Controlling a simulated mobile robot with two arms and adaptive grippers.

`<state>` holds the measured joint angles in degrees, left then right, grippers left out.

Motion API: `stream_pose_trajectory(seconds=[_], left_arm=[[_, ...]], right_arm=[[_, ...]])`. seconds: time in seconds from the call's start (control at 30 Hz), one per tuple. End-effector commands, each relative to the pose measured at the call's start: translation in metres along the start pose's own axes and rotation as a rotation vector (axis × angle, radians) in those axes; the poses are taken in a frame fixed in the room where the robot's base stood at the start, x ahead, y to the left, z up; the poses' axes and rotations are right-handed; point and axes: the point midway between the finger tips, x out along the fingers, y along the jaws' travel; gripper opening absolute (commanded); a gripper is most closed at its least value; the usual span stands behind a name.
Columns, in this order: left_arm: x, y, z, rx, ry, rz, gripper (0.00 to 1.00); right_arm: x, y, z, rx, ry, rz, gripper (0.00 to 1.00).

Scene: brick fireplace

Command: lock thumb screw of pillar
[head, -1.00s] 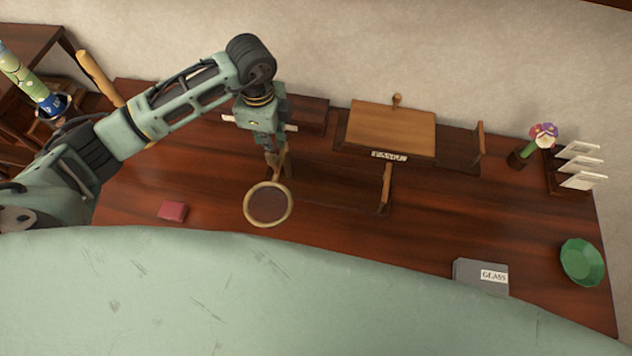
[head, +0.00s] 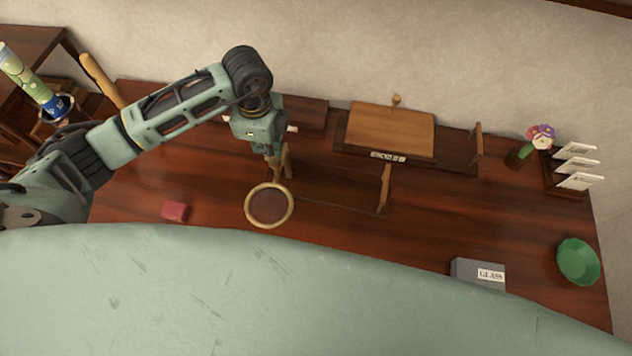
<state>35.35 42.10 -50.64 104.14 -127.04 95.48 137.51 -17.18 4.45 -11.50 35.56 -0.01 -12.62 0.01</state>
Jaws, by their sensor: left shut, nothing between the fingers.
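My left gripper (head: 273,158) points down over the table. It is shut and empty, beside or touching a short wooden upright (head: 288,163) at the left end of a low dark wooden frame (head: 335,187). A matching upright (head: 385,188) stands at the frame's right end. I cannot tell which upright is the pillar. No thumb screw can be made out; the gripper and arm hide part of the left upright. A round piece with a pale rim (head: 269,227) lies just in front of the gripper. My right gripper is out of view.
A wooden board (head: 390,130) with a label lies on a dark base behind. A red block (head: 174,211), a grey box marked GLASS (head: 478,272), a green bowl (head: 578,262), a flower pot (head: 520,156) and a card rack (head: 570,170) stand around. The table's centre right is clear.

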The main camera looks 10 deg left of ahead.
Motion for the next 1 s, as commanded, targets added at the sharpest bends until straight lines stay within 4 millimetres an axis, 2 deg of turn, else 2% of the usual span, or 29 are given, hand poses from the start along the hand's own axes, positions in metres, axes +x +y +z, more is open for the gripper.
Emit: stream_pose_trajectory(seconds=[0.53,1.0], left_arm=[[-0.024,-0.007,0.0,0.0,0.0,-0.002,0.0],[-0.025,-0.007,0.0,0.0,0.001,-0.002,0.0]], right_arm=[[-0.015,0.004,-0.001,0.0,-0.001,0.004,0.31],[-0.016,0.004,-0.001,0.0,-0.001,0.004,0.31]])
